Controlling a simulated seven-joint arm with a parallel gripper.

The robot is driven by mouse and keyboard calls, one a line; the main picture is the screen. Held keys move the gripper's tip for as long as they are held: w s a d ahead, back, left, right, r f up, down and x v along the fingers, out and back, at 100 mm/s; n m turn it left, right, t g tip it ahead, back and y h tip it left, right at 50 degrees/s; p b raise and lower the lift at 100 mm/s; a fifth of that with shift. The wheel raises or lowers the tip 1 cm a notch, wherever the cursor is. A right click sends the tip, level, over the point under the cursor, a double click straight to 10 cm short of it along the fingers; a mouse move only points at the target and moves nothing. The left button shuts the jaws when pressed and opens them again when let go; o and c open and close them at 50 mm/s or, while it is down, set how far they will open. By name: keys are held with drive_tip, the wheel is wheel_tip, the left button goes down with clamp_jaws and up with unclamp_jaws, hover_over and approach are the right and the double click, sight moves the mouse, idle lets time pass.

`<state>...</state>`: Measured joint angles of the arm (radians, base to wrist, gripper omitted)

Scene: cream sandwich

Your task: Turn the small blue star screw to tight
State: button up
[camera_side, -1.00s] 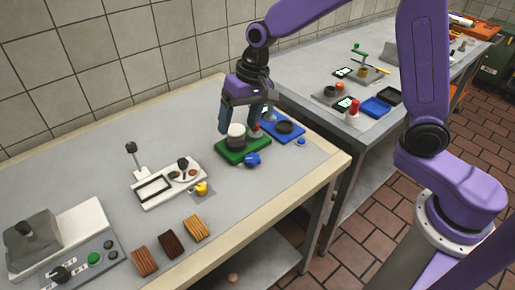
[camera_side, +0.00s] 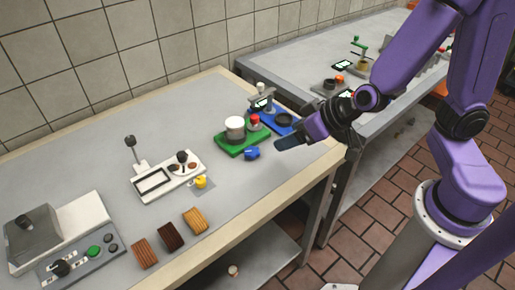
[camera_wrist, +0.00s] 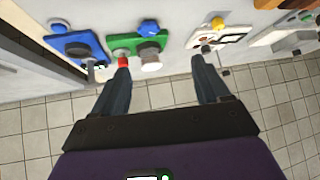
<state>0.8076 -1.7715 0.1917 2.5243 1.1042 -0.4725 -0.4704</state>
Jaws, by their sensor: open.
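My gripper (camera_side: 284,143) is open and empty, tilted above the right end of the table. In the wrist view its two fingers (camera_wrist: 161,63) stand wide apart with nothing between the tips. A small blue knob (camera_wrist: 60,25) sits at the edge of the blue plate (camera_wrist: 79,45); in the side view my gripper seems to hide it. A larger blue star-shaped knob (camera_side: 251,153) is at the front of the green plate (camera_side: 231,149), and also shows in the wrist view (camera_wrist: 149,27). I cannot read how tight either is.
A cream-topped cylinder (camera_side: 235,125) and a red knob (camera_side: 254,120) stand on the green plate. Left are a white fixture (camera_side: 160,184) with a yellow knob (camera_side: 201,181), several wooden blocks (camera_side: 170,236) and a grey machine (camera_side: 45,240). The table between is clear.

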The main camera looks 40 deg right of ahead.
sight(252, 151)
drive_tip(key=shift+d+x, duration=0.35)
drive_tip(key=shift+x, duration=2.4)
drive_tip(key=shift+d+x, duration=0.35)
drive_tip(key=shift+x, duration=2.4)
drive_tip(key=shift+d+x, duration=0.4)
drive_tip(key=shift+x, duration=2.35)
drive_tip(key=shift+w+f, duration=0.15)
drive_tip(key=shift+w, duration=0.05)
drive_tip(key=c, duration=1)
